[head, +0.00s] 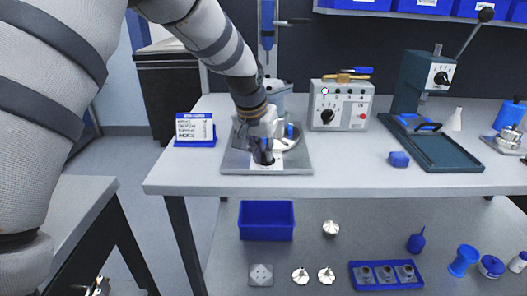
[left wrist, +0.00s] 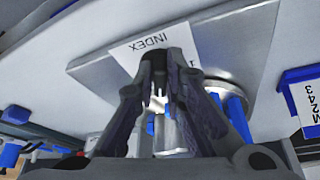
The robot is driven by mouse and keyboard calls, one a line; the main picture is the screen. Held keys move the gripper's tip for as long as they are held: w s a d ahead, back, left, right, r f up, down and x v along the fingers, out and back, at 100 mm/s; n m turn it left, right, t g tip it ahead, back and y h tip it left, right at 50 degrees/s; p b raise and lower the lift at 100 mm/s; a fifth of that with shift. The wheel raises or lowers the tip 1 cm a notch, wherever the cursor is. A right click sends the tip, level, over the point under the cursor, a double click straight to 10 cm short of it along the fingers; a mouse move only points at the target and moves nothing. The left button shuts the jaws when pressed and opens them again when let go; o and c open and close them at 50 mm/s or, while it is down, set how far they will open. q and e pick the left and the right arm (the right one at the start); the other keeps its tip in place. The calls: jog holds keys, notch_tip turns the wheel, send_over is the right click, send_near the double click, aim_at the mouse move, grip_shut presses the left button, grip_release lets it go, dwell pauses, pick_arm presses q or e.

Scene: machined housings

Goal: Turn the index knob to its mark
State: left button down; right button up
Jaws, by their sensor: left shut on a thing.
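My left gripper (head: 264,154) reaches down to the grey square plate (head: 236,160) on the bench. In the left wrist view, its dark fingers (left wrist: 167,62) are closed together right beside a white label reading INDEX (left wrist: 145,44). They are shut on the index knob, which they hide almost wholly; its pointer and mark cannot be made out. A round metal disc (left wrist: 250,82) with blue upright pegs (left wrist: 236,112) sits on the same plate, beside the fingers. My right gripper is in neither view.
A control box (head: 342,104) with its own dial stands behind and right of the plate. A green press (head: 410,95) is further right. A blue sign (head: 195,139) stands left of the plate. A lower shelf holds a blue bin (head: 266,221) and parts.

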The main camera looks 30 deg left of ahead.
pick_arm(q)
jog(key=c, duration=1.7)
grip_release()
jog(key=shift+o, duration=0.2)
jog(key=shift+r, duration=0.1)
jog(key=v, duration=1.1)
jog(key=shift+s+r, duration=0.15)
jog(key=shift+r, duration=0.25)
